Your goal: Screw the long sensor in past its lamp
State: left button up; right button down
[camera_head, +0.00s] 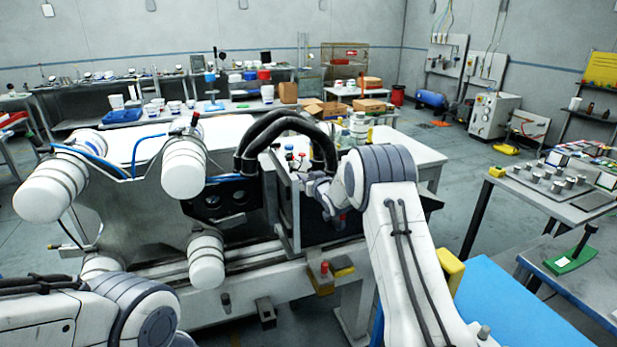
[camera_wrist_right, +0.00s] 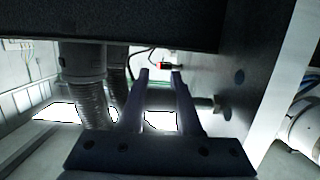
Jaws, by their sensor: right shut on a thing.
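My right gripper (camera_head: 322,192) is at the dark machine plates in the middle of the head view. In the right wrist view its two fingers (camera_wrist_right: 160,72) point away and are shut on a small part at their tips, which I take to be the sensor. A bolt-like metal end (camera_wrist_right: 222,103) stands to the right of the fingers. My left gripper is outside the head view.
A dark overhang (camera_wrist_right: 110,22) lies close above the fingers, with ribbed hoses (camera_wrist_right: 85,75) on the left and a grey plate (camera_wrist_right: 250,75) on the right. Thick black hoses (camera_head: 285,130) arch over the machine. A blue surface (camera_head: 510,305) lies at the lower right.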

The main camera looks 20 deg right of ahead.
jog(key=c, duration=0.6)
grip_release()
jog(key=b+v, duration=0.3)
jog(key=v, duration=0.7)
jog(key=shift+s+b, duration=0.2)
jog(key=shift+b, duration=0.2)
jog(key=shift+s, duration=0.1)
